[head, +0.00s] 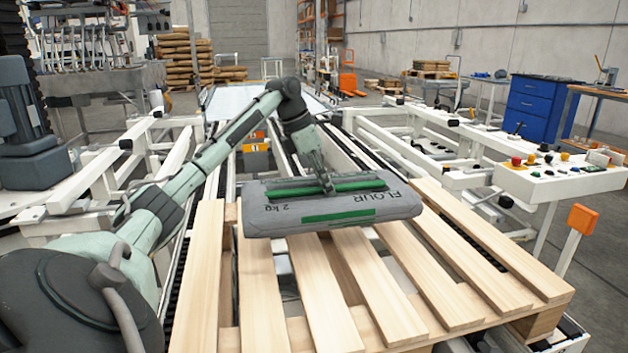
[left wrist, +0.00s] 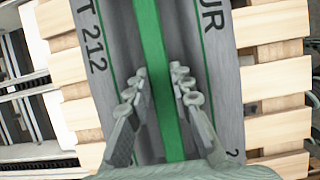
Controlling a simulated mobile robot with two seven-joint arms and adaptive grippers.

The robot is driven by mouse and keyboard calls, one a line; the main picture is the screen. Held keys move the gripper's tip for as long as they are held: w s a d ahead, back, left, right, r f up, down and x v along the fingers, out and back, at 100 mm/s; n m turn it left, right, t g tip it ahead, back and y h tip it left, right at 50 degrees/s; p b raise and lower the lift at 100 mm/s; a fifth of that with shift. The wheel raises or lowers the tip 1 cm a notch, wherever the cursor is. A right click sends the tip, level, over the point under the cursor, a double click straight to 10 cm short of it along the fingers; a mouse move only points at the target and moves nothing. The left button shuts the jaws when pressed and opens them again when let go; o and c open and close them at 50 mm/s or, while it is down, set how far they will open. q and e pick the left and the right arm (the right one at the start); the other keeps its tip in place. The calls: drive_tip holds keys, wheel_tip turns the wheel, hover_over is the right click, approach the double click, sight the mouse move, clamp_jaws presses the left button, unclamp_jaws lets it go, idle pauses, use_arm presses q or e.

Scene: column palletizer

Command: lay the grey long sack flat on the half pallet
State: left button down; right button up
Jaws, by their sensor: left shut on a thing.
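The grey long sack (head: 285,208), marked FLOUR with green stripes, is roughly level over the far part of the wooden half pallet (head: 265,300), its long side running across the slats. I cannot tell whether its underside touches the slats. My left gripper (head: 328,188) is shut on the top of the sack near its middle. In the left wrist view the fingers (left wrist: 159,88) stand on either side of the sack's green stripe, and the sack (left wrist: 215,75) has pallet slats (left wrist: 275,75) showing beside it. My right gripper is not in view.
The near slats of the pallet are bare. White conveyor frames (head: 400,150) run along both sides. A control panel (head: 560,178) with buttons and an orange-topped post (head: 582,220) stand at the right. A grey motor (head: 25,120) stands at the left.

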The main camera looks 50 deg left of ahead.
sight(349, 190)
use_arm(q)
drive_tip(key=w+f, duration=0.1)
drive_tip(key=w, duration=0.1)
drive_tip(key=w+d+f, duration=0.1)
drive_tip(key=w, duration=0.1)
drive_tip(key=w+f, duration=0.1)
drive_tip(key=w, duration=0.1)
drive_tip(key=shift+d+p, duration=0.35)
drive_tip(key=shift+d, duration=0.05)
drive_tip(key=shift+f, duration=1.95)
drive_tip(key=c, duration=1.6)
unclamp_jaws()
drive_tip(key=shift+s+f, duration=0.1)
drive_tip(key=shift+f, duration=0.25)
drive_tip(key=shift+c, duration=0.2)
drive_tip(key=o, duration=0.3)
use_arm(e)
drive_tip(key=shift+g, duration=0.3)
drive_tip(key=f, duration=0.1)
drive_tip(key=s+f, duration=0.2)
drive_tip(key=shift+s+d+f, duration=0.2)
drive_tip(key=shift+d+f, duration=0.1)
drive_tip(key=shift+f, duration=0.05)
use_arm(q)
drive_tip(key=shift+r, duration=0.1)
